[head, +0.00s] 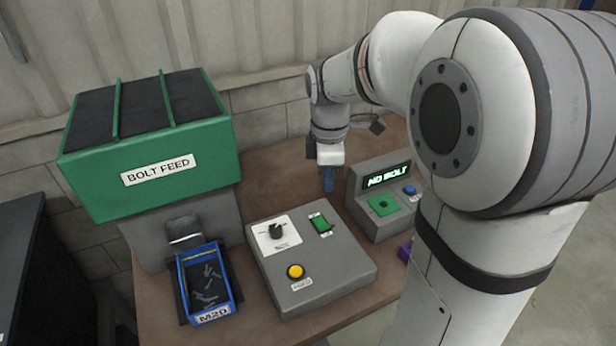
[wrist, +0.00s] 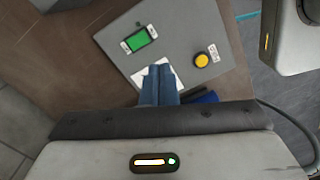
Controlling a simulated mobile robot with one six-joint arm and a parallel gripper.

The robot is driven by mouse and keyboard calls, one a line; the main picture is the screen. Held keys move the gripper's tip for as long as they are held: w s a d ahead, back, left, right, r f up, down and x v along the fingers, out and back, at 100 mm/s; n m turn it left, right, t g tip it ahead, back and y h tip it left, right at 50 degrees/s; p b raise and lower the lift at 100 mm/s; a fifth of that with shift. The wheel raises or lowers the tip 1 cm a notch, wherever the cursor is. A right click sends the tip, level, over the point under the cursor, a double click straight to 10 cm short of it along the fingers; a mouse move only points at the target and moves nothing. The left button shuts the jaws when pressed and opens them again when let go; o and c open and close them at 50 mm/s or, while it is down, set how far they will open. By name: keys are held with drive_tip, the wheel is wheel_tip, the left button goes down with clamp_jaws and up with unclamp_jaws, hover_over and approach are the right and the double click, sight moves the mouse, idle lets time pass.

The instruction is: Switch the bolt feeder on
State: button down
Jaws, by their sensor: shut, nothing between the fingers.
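The bolt feeder (head: 150,150) is a green hopper labelled BOLT FEED on a grey body at the left. A grey control box (head: 335,268) in front of it carries a green rocker switch (head: 321,224), a black knob (head: 276,231) on a white plate and a yellow button (head: 295,271). The wrist view also shows the green switch (wrist: 138,39) and yellow button (wrist: 201,60). I cannot tell the switch's position. My gripper (head: 328,188) is shut and empty, pointing down above the table behind the box. In the wrist view its blue fingers (wrist: 159,72) hide the knob.
A blue M20 tray (head: 237,291) with several bolts sits under the feeder's chute. A grey unit (head: 366,220) right of the box shows NO BOLT and has a green pad and blue button. A purple object (head: 404,252) is partly hidden by my arm.

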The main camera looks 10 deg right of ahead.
sight(323, 227)
drive_tip(key=w+n, duration=0.1)
drive_tip(key=w+f+n, duration=0.1)
drive_tip(key=w+n, duration=0.1)
drive_tip(key=w+n+g, duration=0.1)
drive_tip(key=n, duration=0.1)
drive_tip(key=shift+w+a+f, duration=0.1)
drive_tip(key=shift+w+f, duration=0.3)
drive_tip(key=shift+f, duration=0.1)
drive_tip(key=f, duration=0.4)
drive_tip(key=s+f+p, duration=0.1)
drive_tip(key=f, duration=0.4)
drive_tip(key=f+p, duration=0.1)
drive_tip(key=f, duration=0.3)
drive_tip(key=shift+s+d+f, duration=0.25)
drive_tip(key=shift+s+f, duration=0.1)
drive_tip(key=shift+a+f, duration=0.1)
